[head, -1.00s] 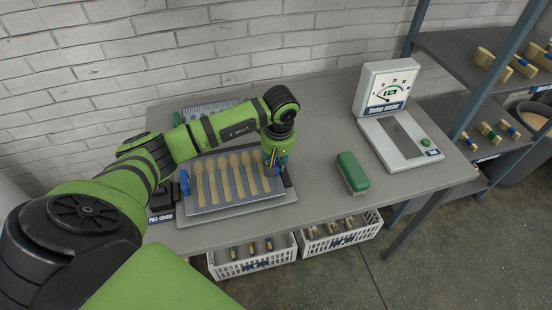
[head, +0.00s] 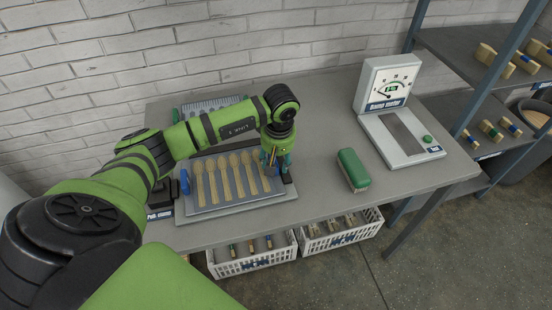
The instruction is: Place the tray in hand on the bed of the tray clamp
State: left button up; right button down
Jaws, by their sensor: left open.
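A blue-grey tray (head: 223,202) with several wooden spoons lying side by side rests on the grey bed of the tray clamp (head: 252,206) on the table. A blue knob (head: 185,181) stands at the clamp's left side. My left gripper (head: 272,168) is at the tray's right end, pointing down, with its jaws open. The fingertips are small and partly lost against the tray's edge, so I cannot tell whether they touch it. My right gripper is not in view.
A green block-shaped brush or eraser (head: 352,170) lies right of the clamp. A dial meter (head: 400,115) stands further right. Another ribbed tray (head: 212,104) is behind my arm. White crates (head: 252,259) sit below the table's front edge. A shelf (head: 480,50) is at the right.

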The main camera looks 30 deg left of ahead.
pick_arm(q)
jog(key=shift+r+p, duration=0.75)
notch_tip(320, 180, up, 12)
jog(key=d+b, duration=0.1)
jog(key=b, duration=0.2)
jog(key=shift+s+d+f, duration=0.15)
jog(key=shift+s+f, duration=0.05)
jog(key=shift+s, duration=0.25)
